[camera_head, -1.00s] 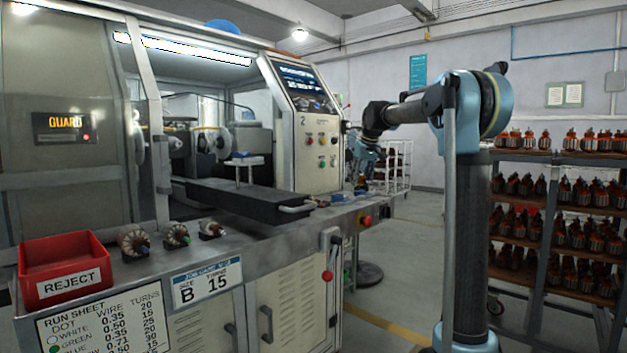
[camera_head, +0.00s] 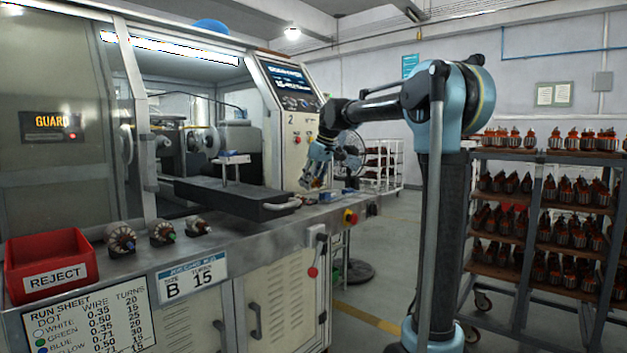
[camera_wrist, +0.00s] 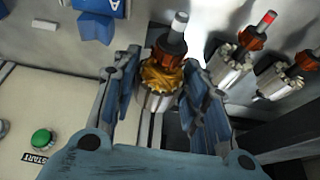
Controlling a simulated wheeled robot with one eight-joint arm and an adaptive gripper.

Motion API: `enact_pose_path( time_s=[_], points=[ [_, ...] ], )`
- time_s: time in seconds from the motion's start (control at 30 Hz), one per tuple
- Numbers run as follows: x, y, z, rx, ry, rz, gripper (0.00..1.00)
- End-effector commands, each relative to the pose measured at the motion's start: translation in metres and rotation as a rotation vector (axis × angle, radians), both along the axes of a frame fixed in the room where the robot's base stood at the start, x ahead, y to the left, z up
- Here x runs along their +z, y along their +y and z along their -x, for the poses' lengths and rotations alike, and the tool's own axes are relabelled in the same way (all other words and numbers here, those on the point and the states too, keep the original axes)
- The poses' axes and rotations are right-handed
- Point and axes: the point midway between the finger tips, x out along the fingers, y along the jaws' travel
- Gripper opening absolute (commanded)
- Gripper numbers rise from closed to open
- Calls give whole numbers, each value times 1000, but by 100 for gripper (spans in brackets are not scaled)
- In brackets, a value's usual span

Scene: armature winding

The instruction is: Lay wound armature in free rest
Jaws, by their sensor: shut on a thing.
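My gripper (camera_wrist: 164,72) is shut on a wound armature (camera_wrist: 160,88), with orange-brown copper winding, a silvery ribbed core and a grey shaft, between its blue fingers. In the head view my gripper (camera_head: 316,176) hangs near the right end of the machine's front; the held armature is too small to make out there. Two more copper-wound armatures, one with a red shaft tip (camera_wrist: 232,66) and one at the far right (camera_wrist: 285,76), lie beside the gripper in the wrist view. Three armatures (camera_head: 120,239) (camera_head: 164,233) (camera_head: 196,227) stand on the bench at left. I cannot pick out a free rest.
A red REJECT bin (camera_head: 50,268) sits at the bench's left end. A black drawer-like tray (camera_head: 230,200) with a handle juts from the machine. A green START button (camera_wrist: 42,138) and a blue block (camera_wrist: 95,22) lie left of the gripper. A loaded rack (camera_head: 545,215) stands at right.

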Motion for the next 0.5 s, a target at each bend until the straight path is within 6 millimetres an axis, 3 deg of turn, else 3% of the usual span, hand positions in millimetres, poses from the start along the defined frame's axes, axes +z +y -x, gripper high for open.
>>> enact_pose_path(
  time_s=[0.5],
  points=[
    [-37, 0, 0, -1, 0, 0, 5]
  ],
)
